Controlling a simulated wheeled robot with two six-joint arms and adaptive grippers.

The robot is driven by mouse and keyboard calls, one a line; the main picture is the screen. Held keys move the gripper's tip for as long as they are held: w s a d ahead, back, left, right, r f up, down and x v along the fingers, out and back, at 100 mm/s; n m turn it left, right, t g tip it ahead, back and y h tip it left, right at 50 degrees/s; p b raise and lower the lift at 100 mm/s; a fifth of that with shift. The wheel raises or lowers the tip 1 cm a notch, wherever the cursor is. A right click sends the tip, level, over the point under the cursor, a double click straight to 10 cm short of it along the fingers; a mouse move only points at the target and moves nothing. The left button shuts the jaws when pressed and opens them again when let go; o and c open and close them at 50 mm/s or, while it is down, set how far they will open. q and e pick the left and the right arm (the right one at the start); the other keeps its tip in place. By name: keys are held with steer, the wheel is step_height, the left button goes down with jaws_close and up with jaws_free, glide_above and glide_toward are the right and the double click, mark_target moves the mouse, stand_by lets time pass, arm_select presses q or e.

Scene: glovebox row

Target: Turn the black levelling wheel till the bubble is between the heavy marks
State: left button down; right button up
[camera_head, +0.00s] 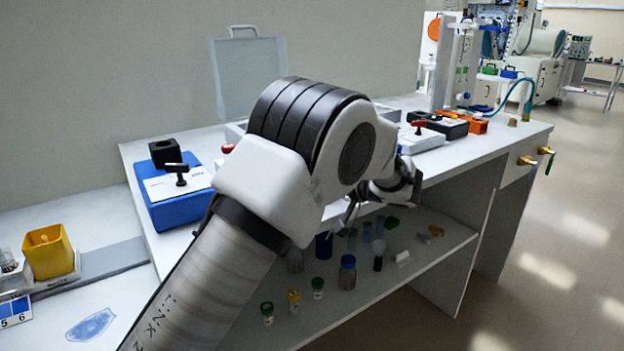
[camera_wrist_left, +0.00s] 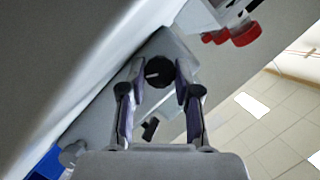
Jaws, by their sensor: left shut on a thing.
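The black levelling wheel (camera_wrist_left: 159,71) shows in the left wrist view, a round black knob with a short pale mark on its face, on a light grey body. My left gripper (camera_wrist_left: 158,78) has one finger on each side of it and is shut on it. In the head view my left arm crosses the middle, and the gripper (camera_head: 348,214) shows only in part below the wrist. The wheel is hidden behind the arm there. I cannot make out the bubble or the heavy marks in either view. My right gripper is not in view.
A blue box (camera_head: 176,212) with a black handle stands left of my arm, near a black block (camera_head: 165,152). A yellow bin (camera_head: 49,252) is at far left. Several bottles and jars stand on the lower shelf (camera_head: 385,285). Red knobs (camera_wrist_left: 240,34) show near the gripper.

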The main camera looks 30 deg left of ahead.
arm_select(q)
steer(key=shift+m, duration=0.3)
steer(key=c, duration=0.8)
jaws_free()
steer(key=v, duration=0.8)
steer(key=shift+w, duration=0.1)
